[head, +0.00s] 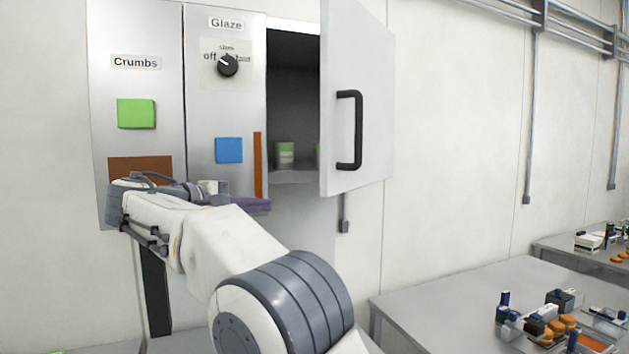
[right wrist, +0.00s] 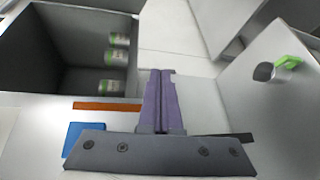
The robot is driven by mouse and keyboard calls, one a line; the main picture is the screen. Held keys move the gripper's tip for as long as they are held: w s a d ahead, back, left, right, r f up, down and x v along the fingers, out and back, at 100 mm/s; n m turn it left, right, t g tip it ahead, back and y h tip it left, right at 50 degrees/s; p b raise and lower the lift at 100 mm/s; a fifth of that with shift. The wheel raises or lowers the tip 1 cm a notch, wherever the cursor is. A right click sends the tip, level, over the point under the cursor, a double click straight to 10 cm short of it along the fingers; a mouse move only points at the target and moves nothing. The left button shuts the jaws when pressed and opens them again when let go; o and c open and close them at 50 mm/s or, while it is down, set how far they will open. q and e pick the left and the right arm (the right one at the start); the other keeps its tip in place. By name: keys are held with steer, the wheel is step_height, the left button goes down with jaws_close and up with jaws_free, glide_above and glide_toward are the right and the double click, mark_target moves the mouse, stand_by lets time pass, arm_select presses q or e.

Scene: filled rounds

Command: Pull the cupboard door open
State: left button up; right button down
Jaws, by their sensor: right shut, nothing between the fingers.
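The cupboard door (head: 370,110) is a pale grey panel with a black bar handle (head: 348,130) on its outer face. It stands partly open, its near edge swung out from the cupboard (head: 292,95). The dark inside of the cupboard shows to its left, with green-and-white tins (head: 285,154) on a shelf. My right gripper (head: 262,204) is below and left of the door, apart from the handle. Its purple fingers (right wrist: 161,90) are shut together and empty in the right wrist view. That view also shows the tins (right wrist: 116,57). My left gripper is out of view.
Left of the opening are panels labelled Crumbs and Glaze, with a black knob (head: 228,65), a green square (head: 136,113) and a blue square (head: 229,150). A grey table (head: 440,300) with small items stands at the lower right.

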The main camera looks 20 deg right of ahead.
steer(key=d+r+m+g+h+p, duration=0.1)
steer(key=d+r+m+h+p, duration=0.1)
steer(key=d, duration=1)
step_height(320, 180, up, 3)
steer(key=shift+d+f+m+h+p, duration=0.2)
steer(key=shift+d+m+h+p, duration=0.1)
steer(key=shift+p, duration=0.3)
